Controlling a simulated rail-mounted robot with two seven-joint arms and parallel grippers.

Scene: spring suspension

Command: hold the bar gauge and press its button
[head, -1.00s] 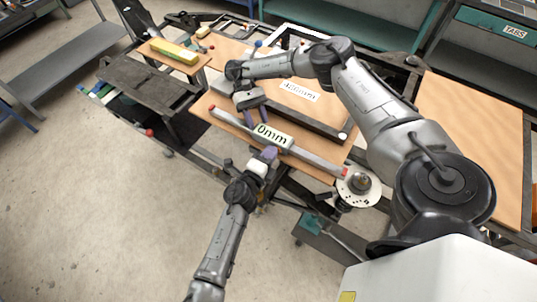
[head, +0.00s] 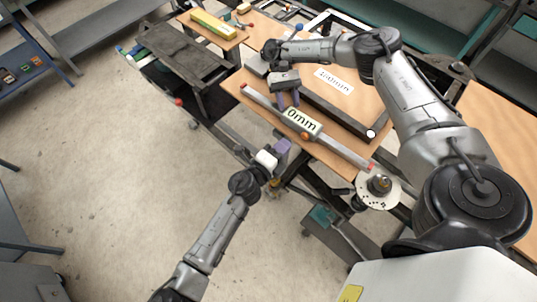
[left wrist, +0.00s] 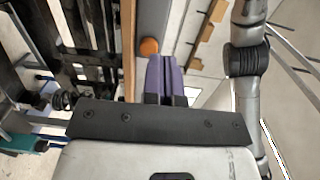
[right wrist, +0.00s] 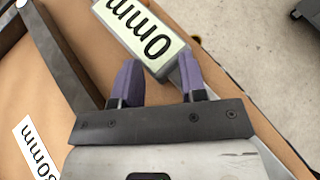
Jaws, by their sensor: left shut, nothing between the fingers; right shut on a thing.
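The bar gauge is a long grey bar with red ends and a pale display (head: 302,121) reading "0mm". It lies along the front edge of the wooden table top. Its orange button (head: 306,135) faces the front and also shows in the left wrist view (left wrist: 149,46). My right gripper (head: 288,103) is shut on the gauge from above, beside the display. The display also shows between its purple fingers in the right wrist view (right wrist: 155,40). My left gripper (head: 281,148) is shut and empty, in front of the gauge and a little apart from the button.
A dark metal bar (head: 335,118) lies behind the gauge, near a white label (head: 334,80). A round plate (head: 379,190) stands past the gauge's right end. A yellow block (head: 213,25) is at the back left. Open floor lies left of my left arm.

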